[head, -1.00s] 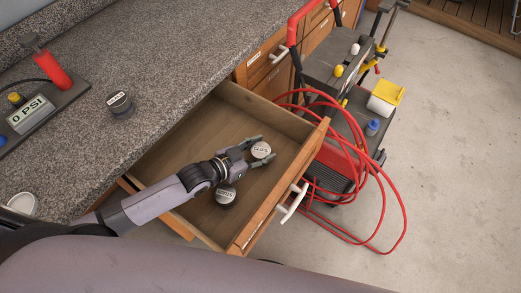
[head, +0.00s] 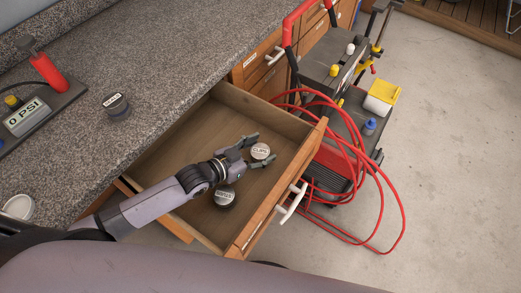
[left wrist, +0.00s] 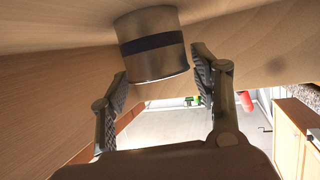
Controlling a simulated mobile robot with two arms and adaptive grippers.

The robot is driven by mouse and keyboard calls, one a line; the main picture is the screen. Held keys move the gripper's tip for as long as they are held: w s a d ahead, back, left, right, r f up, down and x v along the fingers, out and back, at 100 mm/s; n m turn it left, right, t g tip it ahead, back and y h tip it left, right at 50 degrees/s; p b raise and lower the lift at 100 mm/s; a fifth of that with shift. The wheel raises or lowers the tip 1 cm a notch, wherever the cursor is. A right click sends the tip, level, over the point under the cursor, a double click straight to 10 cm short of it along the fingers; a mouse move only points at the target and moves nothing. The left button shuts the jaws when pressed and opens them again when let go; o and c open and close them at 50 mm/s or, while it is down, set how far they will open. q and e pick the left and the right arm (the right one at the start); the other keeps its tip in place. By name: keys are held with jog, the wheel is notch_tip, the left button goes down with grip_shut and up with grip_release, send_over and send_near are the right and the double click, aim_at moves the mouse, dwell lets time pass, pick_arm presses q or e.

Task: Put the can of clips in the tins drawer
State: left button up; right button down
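The can of clips (head: 260,151), a small round can with a white lid label, stands upright in the open wooden drawer (head: 170,150), near its front. My left gripper (head: 256,151) is inside the drawer with its fingers spread on either side of the can. In the left wrist view the can (left wrist: 152,50) shows as a metal cylinder with a dark band, between and just beyond the fingertips (left wrist: 160,80). The fingers look apart from it, and it appears to rest on the drawer floor. My right gripper is not in view.
Another dark, labelled tin (head: 225,197) stands in the drawer beside my left wrist. A similar tin (head: 117,105) is on the granite counter (head: 180,50). A cart with red hose (head: 345,150) stands right of the drawer.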

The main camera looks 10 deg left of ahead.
aim_at(256, 160)
pick_arm(q)
jog(key=shift+o, duration=0.9)
jog(key=f, duration=0.1)
jog(key=s+f, duration=0.1)
jog(key=f, duration=0.1)
jog(key=shift+s, duration=0.1)
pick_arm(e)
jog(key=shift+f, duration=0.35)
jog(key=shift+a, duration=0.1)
pick_arm(q)
jog(key=shift+s+a+r+g, duration=0.25)
jog(key=shift+a+r+g, duration=0.1)
jog(key=shift+a, duration=0.1)
jog(key=v, duration=0.2)
jog(key=r+v, duration=0.1)
jog(key=v, duration=0.4)
jog(key=shift+w+d+r, duration=0.15)
jog(key=shift+r, duration=0.15)
jog(key=shift+w+r, duration=0.15)
jog(key=shift+r, duration=0.1)
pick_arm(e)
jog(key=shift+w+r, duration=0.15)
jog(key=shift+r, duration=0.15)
pick_arm(q)
jog(key=shift+r, duration=0.1)
grip_shut()
jog(key=shift+r+p, duration=0.1)
jog(key=shift+p, duration=0.25)
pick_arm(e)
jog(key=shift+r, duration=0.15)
